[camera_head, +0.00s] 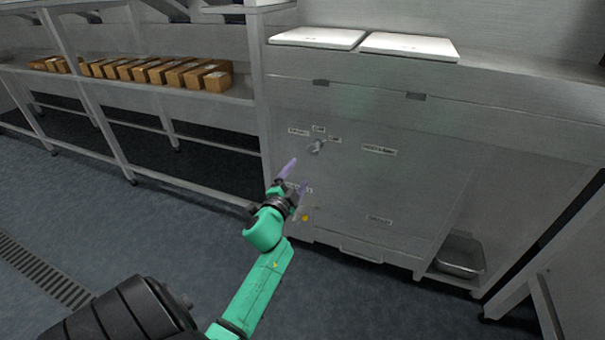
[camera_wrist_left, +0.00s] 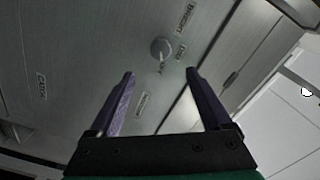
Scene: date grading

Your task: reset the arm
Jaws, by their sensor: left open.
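My left arm is green and reaches from the bottom of the head view toward a grey metal cabinet front. My left gripper (camera_head: 297,176) has purple fingers spread apart, with nothing between them. In the left wrist view the two fingers of the left gripper (camera_wrist_left: 160,75) are also apart and empty. Beyond them is the cabinet front (camera_wrist_left: 75,45) with a round knob (camera_wrist_left: 161,48) and several small labels. The knob (camera_head: 317,146) also shows in the head view, just beyond the fingertips. I cannot tell whether a finger touches the cabinet. My right gripper is not in view.
A row of brown boxes (camera_head: 186,75) sits on a shelf at the left. Two white trays (camera_head: 410,47) lie on the counter above the cabinet. A metal pan (camera_head: 460,256) is on a low shelf at the right. Open floor (camera_head: 150,235) lies at the left.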

